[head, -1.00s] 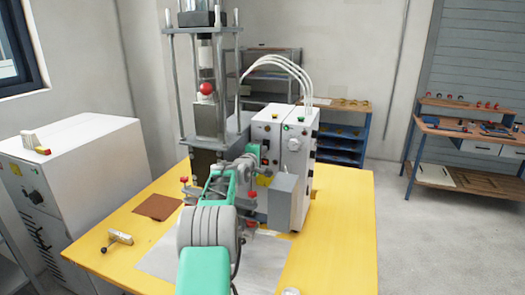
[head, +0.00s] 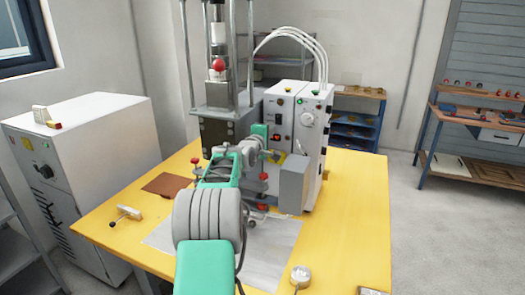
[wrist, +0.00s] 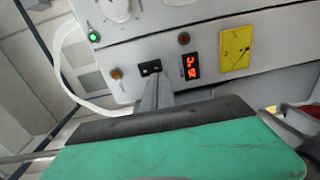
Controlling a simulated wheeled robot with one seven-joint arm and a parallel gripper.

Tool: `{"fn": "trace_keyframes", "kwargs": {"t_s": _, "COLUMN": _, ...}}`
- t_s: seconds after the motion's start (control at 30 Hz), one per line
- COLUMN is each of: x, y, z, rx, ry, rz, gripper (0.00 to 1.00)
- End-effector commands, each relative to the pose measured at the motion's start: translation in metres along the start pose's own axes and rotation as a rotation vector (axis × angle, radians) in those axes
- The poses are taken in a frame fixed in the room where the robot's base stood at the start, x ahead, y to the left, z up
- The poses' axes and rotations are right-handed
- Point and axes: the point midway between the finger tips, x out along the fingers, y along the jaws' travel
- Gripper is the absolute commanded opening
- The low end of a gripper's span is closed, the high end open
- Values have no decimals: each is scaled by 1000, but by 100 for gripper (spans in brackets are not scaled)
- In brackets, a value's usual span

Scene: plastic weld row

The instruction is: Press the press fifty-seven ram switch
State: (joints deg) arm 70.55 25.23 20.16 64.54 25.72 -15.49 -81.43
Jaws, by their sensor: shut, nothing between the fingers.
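A white control cabinet (head: 285,98) stands beside the press (head: 218,85) on the yellow table. In the wrist view its front panel (wrist: 215,85) carries a small black rocker switch (wrist: 150,68), with a red lit display (wrist: 190,66) to its right. I cannot read a label that ties the switch to press fifty-seven. My gripper (wrist: 156,82) is shut and empty, its narrow grey fingers pointing at the switch. The tips overlap the switch's lower edge in the picture; I cannot tell whether they touch. In the head view, my arm hides part of the panel.
An amber button (wrist: 117,72), a green lamp (wrist: 94,37) and a yellow label (wrist: 236,47) are close by on the panel. A grey box (head: 295,183) projects right of my gripper.

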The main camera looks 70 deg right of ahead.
Motion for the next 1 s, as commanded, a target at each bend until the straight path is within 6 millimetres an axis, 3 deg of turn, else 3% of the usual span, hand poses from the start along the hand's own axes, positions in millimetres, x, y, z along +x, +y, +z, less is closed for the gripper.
{"fn": "trace_keyframes", "kwargs": {"t_s": 0.2, "x": -54, "y": -12, "z": 0, "rx": 0, "ry": 2, "rz": -2, "gripper": 0}}
{"fn": "trace_keyframes", "kwargs": {"t_s": 0.4, "x": -85, "y": -16, "z": 1, "rx": 0, "ry": -1, "rz": -1, "gripper": 0}}
{"fn": "trace_keyframes", "kwargs": {"t_s": 1.0, "x": -90, "y": -16, "z": 2, "rx": 0, "ry": -3, "rz": -2, "gripper": 0}}
